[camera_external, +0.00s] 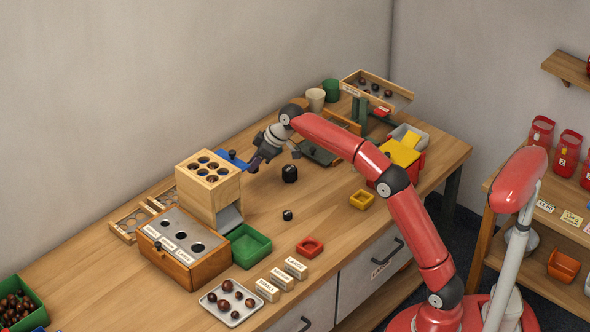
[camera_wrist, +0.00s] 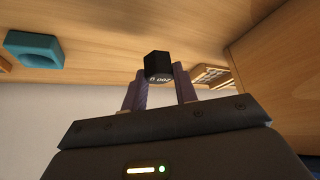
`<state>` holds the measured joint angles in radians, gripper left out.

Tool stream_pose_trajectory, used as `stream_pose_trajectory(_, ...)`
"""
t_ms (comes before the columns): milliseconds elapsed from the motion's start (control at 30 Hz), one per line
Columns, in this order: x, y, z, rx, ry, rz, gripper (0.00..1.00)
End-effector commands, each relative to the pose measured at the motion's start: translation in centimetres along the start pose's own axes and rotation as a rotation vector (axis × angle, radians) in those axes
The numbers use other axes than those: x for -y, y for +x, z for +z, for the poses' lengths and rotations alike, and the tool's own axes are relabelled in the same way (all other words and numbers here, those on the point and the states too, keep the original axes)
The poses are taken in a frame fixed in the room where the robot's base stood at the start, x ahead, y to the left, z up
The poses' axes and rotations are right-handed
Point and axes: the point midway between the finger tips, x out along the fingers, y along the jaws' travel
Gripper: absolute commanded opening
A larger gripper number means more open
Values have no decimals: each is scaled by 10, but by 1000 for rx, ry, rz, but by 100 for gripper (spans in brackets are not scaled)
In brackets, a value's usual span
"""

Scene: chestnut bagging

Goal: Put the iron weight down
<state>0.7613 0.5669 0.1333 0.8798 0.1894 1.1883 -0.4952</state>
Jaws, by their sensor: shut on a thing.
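My gripper (camera_wrist: 160,88) is shut on a black iron weight (camera_wrist: 157,65) with flat sides and white lettering that seems to read 200 g. The weight sits between the purple fingertips. In the external view my gripper (camera_external: 258,160) is low over the back half of the bench, just right of the wooden box with holes in its top. The held weight is small and dark there, and I cannot tell whether it touches the bench. A larger black weight (camera_external: 290,173) stands on the bench to the right, and a smaller one (camera_external: 287,215) stands nearer the front.
The wooden box with holes (camera_external: 222,190) stands close left of my gripper. A blue item (camera_external: 233,158) lies behind. A green tray (camera_external: 250,246), a red dish (camera_external: 309,246) and a yellow dish (camera_external: 362,199) are toward the front. The bench between the loose weights is clear.

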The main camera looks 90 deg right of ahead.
Motion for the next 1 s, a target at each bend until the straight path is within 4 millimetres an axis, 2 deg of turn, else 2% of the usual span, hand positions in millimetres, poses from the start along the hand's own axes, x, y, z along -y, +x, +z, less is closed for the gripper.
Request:
stream_pose_trajectory(33,0,-12,-9,-3,-1,1,1)
stream_pose_trajectory(100,0,-22,-15,-3,-2,1,1)
stream_pose_trajectory(267,-1,-48,-15,0,-13,-8,1)
stream_pose_trajectory(467,0,-117,21,9,-91,-61,1)
stream_pose_trajectory(600,11,-168,51,8,-168,-110,1)
stream_pose_trajectory(700,20,-196,68,4,-216,-140,1)
stream_pose_trajectory(800,26,-214,79,0,-251,-160,1)
stream_pose_trajectory(867,29,-219,84,0,-263,-167,1)
stream_pose_trajectory(1000,32,-206,99,0,-273,-176,1)
